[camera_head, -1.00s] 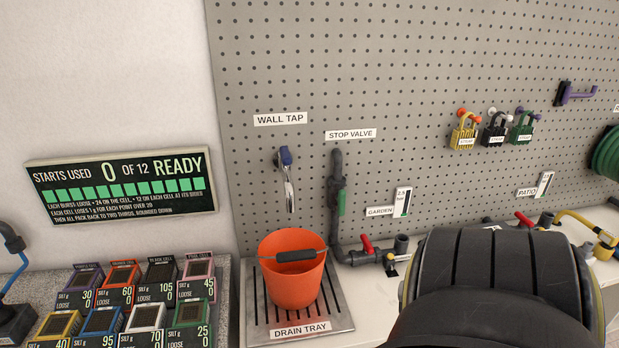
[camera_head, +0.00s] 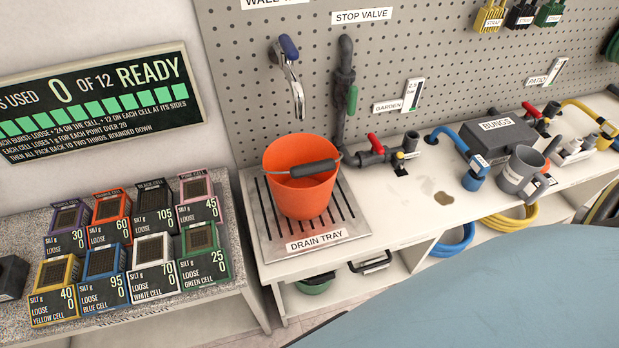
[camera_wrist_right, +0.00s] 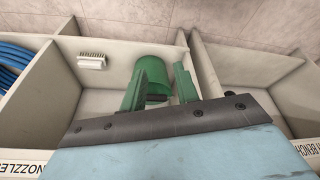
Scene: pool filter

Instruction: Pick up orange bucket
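The orange bucket (camera_head: 300,190) stands upright on the metal drain tray (camera_head: 330,236), below the wall tap (camera_head: 290,72). Its dark grey handle grip (camera_head: 313,169) rests across the bucket's near side. No gripper touches it, and neither gripper shows in the head view. In the right wrist view, my right gripper (camera_wrist_right: 160,85) has two green fingers set apart, over a shelf compartment. A green container (camera_wrist_right: 151,76) shows beyond and between the fingers; I see no grip on it. My left gripper is out of view.
Coloured cells (camera_head: 120,258) stand left of the tray. A stop valve (camera_head: 345,85) and red-handled garden valve (camera_head: 375,146) are at the bucket's right. A grey jug (camera_head: 520,170) stands further right. The counter (camera_head: 400,205) between is mostly clear. A large blue-grey part of mine covers the lower right.

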